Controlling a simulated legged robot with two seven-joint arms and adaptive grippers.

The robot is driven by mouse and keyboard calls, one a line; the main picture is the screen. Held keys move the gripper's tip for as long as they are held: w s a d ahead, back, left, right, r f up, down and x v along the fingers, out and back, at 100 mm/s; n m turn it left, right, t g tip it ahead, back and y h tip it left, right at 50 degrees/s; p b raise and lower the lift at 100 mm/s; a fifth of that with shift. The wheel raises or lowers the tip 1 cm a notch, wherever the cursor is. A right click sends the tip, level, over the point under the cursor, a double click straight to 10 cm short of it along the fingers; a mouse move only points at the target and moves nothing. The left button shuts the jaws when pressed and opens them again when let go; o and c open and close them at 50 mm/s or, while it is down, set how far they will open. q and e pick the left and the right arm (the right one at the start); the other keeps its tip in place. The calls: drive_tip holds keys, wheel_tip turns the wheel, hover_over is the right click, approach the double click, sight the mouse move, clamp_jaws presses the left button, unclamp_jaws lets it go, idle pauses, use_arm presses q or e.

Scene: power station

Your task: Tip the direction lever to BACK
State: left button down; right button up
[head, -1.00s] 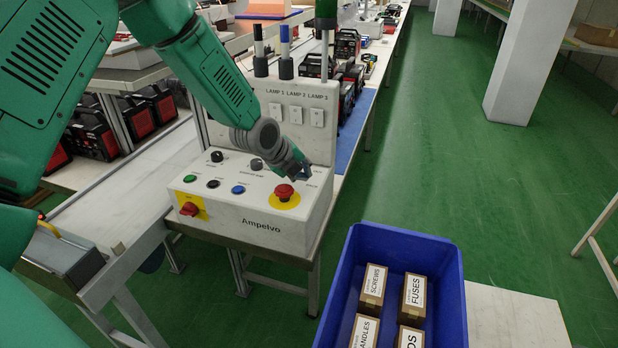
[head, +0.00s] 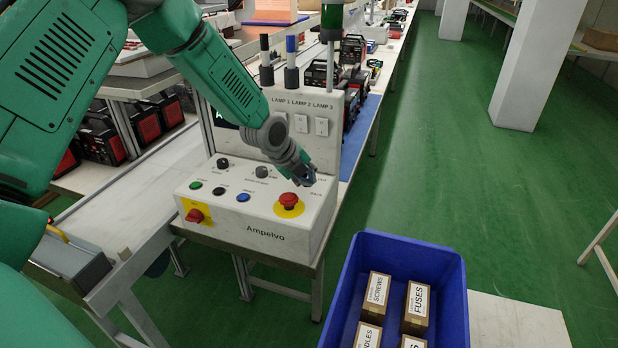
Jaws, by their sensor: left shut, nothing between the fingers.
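The white control box (head: 265,231) marked Ampelvo stands on a bench, with a panel of lamp switches behind it. My left gripper (head: 308,181) is shut and empty, above the right back part of the box top, just behind the red mushroom button (head: 289,201). A label reading BACK shows just right of the gripper. The direction lever itself cannot be made out; the gripper covers that area, and I cannot tell whether they touch. My right gripper is not in view.
A blue crate (head: 453,290) with labelled cartons stands at front right. Green floor is clear at right.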

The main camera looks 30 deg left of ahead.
sight(312, 188)
use_arm(q)
drive_tip(key=shift+w+a+r+g+p, duration=0.15)
drive_tip(key=shift+w+r+g+p, duration=0.4)
drive_tip(key=shift+g+p, duration=0.45)
drive_tip(key=shift+w+a, duration=0.2)
drive_tip(key=shift+w, duration=0.7)
drive_tip(key=shift+r, duration=0.1)
drive_tip(key=shift+r+p, duration=0.75)
drive_tip(key=shift+r, duration=0.05)
